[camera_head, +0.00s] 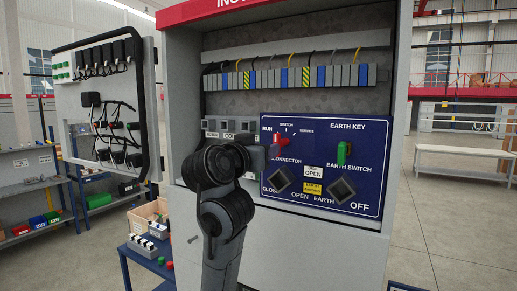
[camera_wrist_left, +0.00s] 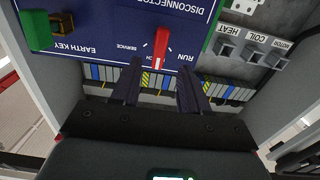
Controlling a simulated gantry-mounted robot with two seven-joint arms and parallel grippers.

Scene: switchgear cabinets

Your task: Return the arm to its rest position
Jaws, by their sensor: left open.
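My left arm stands in front of the cabinet in the head view, its dark joints covering part of the panel. My left gripper (camera_wrist_left: 159,68) is open and empty in the left wrist view, its two fingers apart. The red switch handle (camera_wrist_left: 161,44) shows at and beyond the fingertips, with a visible gap on both sides. In the head view the red handle (camera_head: 281,142) sits on the blue panel (camera_head: 375,190), just right of my wrist; the fingers are mostly hidden there. My right gripper is not in view.
A green earth key (camera_head: 343,153) and two dark square switches (camera_head: 342,190) are on the panel. The open cabinet door (camera_head: 151,110) stands at left. A blue table (camera_head: 150,262) with a box is below left. Open floor (camera_head: 440,230) lies at right.

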